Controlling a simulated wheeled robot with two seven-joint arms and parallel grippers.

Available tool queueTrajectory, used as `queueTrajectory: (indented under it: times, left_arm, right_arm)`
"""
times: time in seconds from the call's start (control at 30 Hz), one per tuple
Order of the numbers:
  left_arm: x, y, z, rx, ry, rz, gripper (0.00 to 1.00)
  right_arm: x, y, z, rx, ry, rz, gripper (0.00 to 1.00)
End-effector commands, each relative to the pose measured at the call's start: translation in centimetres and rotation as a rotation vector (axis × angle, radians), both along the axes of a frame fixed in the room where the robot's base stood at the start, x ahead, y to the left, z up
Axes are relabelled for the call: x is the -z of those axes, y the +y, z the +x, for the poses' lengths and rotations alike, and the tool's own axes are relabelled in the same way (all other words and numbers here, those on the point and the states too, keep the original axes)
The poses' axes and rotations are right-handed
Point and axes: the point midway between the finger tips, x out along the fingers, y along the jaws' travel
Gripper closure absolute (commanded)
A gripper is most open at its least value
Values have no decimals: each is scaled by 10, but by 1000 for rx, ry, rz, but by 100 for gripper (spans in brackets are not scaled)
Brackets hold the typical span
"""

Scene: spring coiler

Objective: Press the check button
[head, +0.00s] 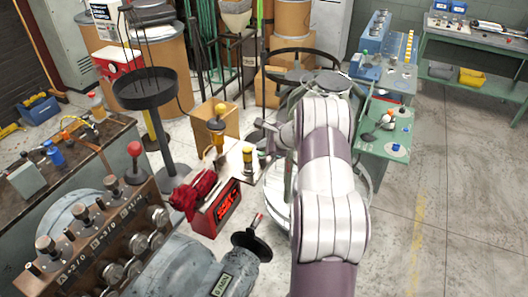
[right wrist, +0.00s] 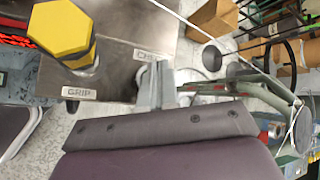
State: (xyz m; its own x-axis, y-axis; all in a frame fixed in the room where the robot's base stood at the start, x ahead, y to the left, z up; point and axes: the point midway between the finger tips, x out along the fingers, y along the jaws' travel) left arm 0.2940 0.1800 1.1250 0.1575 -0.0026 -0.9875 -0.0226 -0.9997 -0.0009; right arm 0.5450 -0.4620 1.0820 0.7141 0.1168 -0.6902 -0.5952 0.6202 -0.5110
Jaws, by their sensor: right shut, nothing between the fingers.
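A steel-topped box with a red lit display (head: 227,206) stands in the middle of the head view. A yellow-and-black knob (head: 247,158) stands on its top; in the right wrist view the yellow hexagonal knob (right wrist: 60,32) is beside a "GRIP" label (right wrist: 93,93). A second label (right wrist: 149,55), starting "CHE", is partly covered by my right gripper (right wrist: 158,75). That gripper is shut and empty, with its fingers over the plate near this label. I cannot see the check button itself, nor tell whether the fingers touch anything. My left gripper is not in view.
A red cloth (head: 190,195) lies by the display box. A lever panel (head: 105,235) stands at the front left, and a black round tray on a stand (head: 145,90) is behind. A round wire-framed stand is partly hidden by my right arm. Open floor (head: 450,200) lies to the right.

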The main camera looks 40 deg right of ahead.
Motion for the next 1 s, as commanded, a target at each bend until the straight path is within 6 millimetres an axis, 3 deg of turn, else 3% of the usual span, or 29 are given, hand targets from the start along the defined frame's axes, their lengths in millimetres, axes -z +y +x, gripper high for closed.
queueTrajectory:
  times: [0.03, 0.47, 1.0]
  left_arm:
    - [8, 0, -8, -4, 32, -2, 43]
    - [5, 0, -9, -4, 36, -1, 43]
    - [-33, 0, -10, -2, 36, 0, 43]
  right_arm:
    - [0, 1, 2, 0, 0, 0, 100]
    - [-5, 1, 5, 1, -1, 0, 100]
    - [-56, 1, 4, 1, -1, 1, 100]
